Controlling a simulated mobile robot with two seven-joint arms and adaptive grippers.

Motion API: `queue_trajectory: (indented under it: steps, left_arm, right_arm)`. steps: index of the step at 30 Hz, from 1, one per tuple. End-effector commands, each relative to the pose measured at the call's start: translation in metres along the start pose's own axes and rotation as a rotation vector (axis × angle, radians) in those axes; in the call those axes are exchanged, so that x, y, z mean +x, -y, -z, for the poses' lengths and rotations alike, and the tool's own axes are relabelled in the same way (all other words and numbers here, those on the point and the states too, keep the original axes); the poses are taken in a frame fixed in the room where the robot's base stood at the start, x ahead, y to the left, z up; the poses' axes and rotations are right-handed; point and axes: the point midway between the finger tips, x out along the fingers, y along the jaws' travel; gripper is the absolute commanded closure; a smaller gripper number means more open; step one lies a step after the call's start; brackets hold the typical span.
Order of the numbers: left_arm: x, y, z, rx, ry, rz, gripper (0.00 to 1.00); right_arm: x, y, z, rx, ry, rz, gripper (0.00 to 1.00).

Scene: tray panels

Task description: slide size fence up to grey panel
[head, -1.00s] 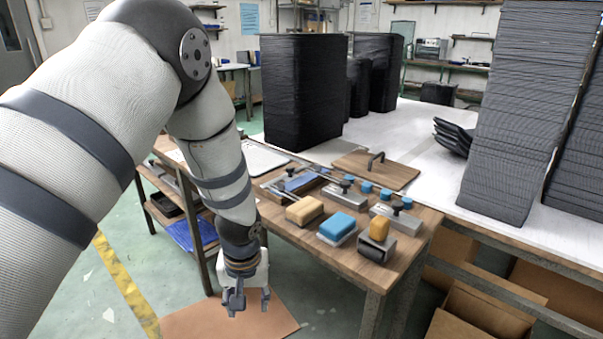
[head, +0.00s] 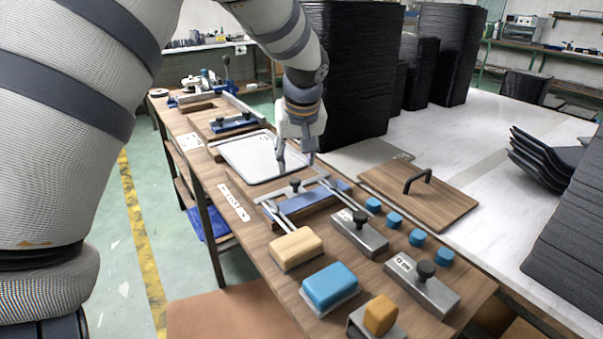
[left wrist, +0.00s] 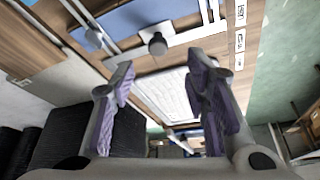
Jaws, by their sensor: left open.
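The size fence, a pale metal crossbar with a dark knob (head: 294,187), spans two metal rails on the wooden bench, beside a blue strip (head: 312,200). Its knob also shows at the top of the left wrist view (left wrist: 157,43). The light grey panel (head: 262,155) lies flat on the bench on the far side of the fence. My left gripper (head: 297,165) points down above the bench, near the panel's right edge and just beyond the fence. It is open and empty; its purple-padded fingers (left wrist: 162,80) straddle empty space in the wrist view. My right gripper is out of view.
Nearer on the bench are a yellow block (head: 296,248), a blue block (head: 330,287), grey knobbed blocks (head: 360,232) and several small blue pieces. A wooden board with a handle (head: 418,193) lies to the right. Tall black stacks (head: 350,80) stand close behind my gripper.

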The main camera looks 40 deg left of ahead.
Motion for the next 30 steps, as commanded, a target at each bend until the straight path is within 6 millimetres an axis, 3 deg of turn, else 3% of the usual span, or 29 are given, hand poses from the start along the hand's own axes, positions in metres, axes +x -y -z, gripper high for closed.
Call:
queue_trajectory:
  steps: [1, 7, 12, 19, 25, 30]
  left_arm:
    - [0.021, 0.000, -0.004, 0.003, 0.011, 0.009, 0.58]
    - [0.061, 0.000, -0.003, 0.003, 0.007, 0.006, 0.58]
    - [0.072, 0.000, -0.001, 0.001, 0.003, 0.002, 0.58]
    - [0.072, 0.000, -0.001, 0.001, 0.001, 0.000, 0.58]
    - [0.072, 0.000, -0.001, 0.001, 0.001, 0.000, 1.00]
    - [0.072, 0.000, -0.001, 0.001, 0.001, 0.001, 1.00]
  right_arm:
    - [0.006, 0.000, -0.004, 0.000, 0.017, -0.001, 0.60]
    - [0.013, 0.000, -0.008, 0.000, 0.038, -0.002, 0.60]
    - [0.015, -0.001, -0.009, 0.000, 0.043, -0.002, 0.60]
    - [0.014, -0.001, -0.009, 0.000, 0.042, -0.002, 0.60]
    - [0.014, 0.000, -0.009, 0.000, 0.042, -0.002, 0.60]
    - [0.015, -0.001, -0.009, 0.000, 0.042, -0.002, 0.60]
